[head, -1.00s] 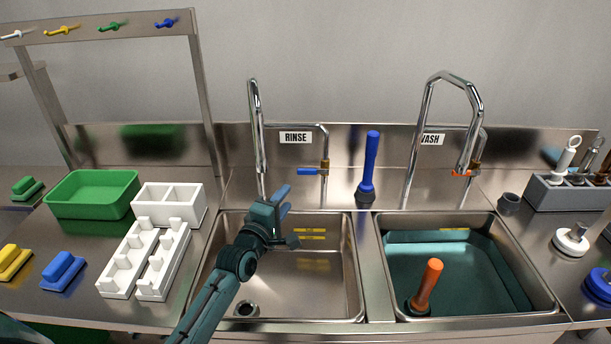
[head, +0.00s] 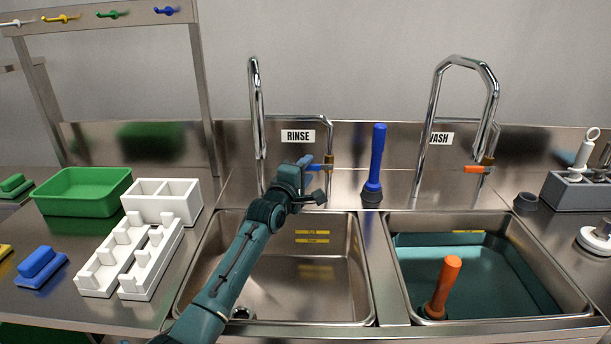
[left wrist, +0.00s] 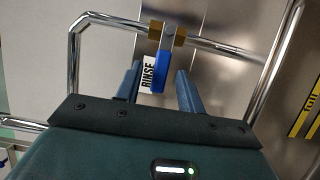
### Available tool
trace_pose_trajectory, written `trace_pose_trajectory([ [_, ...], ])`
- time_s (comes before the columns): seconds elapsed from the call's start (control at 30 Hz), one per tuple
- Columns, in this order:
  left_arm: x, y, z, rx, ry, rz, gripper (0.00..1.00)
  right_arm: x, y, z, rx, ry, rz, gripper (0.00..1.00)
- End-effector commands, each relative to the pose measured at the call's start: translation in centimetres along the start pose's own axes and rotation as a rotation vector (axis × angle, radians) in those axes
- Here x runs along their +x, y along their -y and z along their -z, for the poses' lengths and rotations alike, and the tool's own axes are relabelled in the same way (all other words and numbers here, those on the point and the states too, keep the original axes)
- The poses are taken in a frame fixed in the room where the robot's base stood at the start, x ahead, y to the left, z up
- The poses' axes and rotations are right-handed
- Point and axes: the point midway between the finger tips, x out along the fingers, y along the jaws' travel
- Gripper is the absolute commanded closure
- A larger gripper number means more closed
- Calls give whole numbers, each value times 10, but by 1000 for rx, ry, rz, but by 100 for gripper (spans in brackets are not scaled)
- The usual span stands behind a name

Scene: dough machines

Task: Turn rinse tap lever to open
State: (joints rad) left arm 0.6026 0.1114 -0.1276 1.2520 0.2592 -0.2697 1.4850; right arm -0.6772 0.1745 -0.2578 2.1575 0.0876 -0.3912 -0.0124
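The rinse tap has a blue lever (head: 313,168) on a brass valve (head: 328,162), below the RINSE sign (head: 298,136). In the left wrist view the blue lever (left wrist: 160,72) hangs from the brass valve (left wrist: 167,36) and lies between my left gripper's fingers. My left gripper (left wrist: 158,82) is open, with a finger on each side of the lever and visible gaps to it. In the head view my left gripper (head: 312,174) is at the lever and partly covers it. My right gripper is not in view.
The rinse basin (head: 320,285) lies below my left arm. The rinse spout (head: 257,110) rises close to the left of the gripper. A blue-handled tool (head: 376,160) stands to the right. The wash basin (head: 402,285) holds an orange-handled tool (head: 443,285). White racks (head: 150,265) stand at left.

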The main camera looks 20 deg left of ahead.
Motion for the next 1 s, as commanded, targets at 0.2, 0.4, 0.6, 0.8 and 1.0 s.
trace_pose_trajectory([
  [0.2, 0, 0, 0, 0, 0, 1, 70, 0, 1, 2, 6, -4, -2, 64],
  [0.4, 0, 0, 0, 0, 0, 1, 86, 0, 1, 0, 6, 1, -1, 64],
  [0.6, 0, 0, 0, 0, 0, 1, 100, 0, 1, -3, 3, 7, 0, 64],
  [0.8, 0, 0, 0, 0, 0, 1, 100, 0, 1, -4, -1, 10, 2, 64],
  [1.0, 0, 0, 0, 4, 0, 2, 100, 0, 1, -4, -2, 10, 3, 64],
])
